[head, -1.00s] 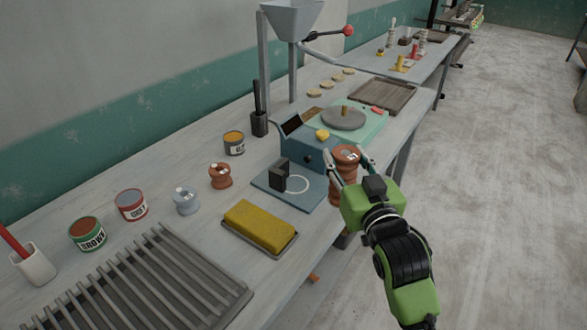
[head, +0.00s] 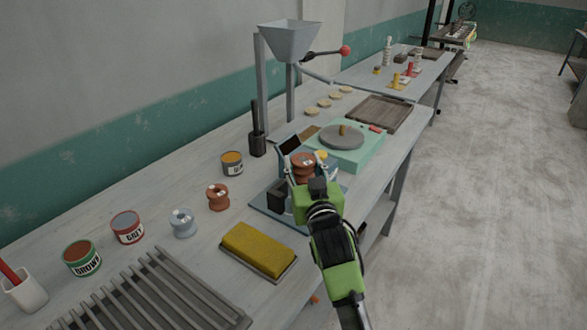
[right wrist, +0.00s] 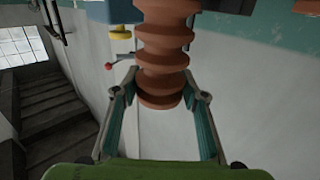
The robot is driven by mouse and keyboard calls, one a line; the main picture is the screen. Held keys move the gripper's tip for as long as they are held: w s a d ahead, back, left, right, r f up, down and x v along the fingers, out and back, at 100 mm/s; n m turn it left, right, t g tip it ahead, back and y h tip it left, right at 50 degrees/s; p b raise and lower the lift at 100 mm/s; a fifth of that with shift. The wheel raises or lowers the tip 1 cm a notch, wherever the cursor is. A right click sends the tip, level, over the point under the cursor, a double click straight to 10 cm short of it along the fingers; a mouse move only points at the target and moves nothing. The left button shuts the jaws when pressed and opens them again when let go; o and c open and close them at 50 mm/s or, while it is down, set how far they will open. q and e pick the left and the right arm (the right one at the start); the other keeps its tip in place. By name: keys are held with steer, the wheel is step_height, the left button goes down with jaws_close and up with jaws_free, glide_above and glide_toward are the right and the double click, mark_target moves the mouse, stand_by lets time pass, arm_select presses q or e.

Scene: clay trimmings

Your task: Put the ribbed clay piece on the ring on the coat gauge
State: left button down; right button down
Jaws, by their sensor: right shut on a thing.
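The ribbed clay piece (head: 303,168) is reddish brown, with several ribs, and is held in my right gripper (head: 302,163). It also shows in the right wrist view (right wrist: 163,50), between the two fingers. In the head view it is above the right part of the coat gauge (head: 261,204), a blue plate with a black block (head: 277,196) and a blue box behind. The white ring on the plate is hidden behind my gripper now. I cannot tell the gap between piece and plate. My left gripper is not in view.
A yellow sponge (head: 256,245) lies on a tray in front of the gauge. A reddish spool (head: 217,198), a grey-blue spool (head: 182,223) and paint cans (head: 128,228) stand to the left. A green wheel unit (head: 345,158) stands behind. A slatted rack (head: 150,300) is at the front.

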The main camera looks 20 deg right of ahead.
steer(key=shift+w+a+f, duration=0.85)
steer(key=shift+w+a, duration=0.05)
steer(key=shift+w, duration=0.15)
steer(key=shift+w+f, duration=0.1)
steer(key=shift+f, duration=0.05)
steer(key=shift+f, duration=0.15)
steer(key=c, duration=1.2)
jaws_free()
steer(key=shift+c, duration=0.2)
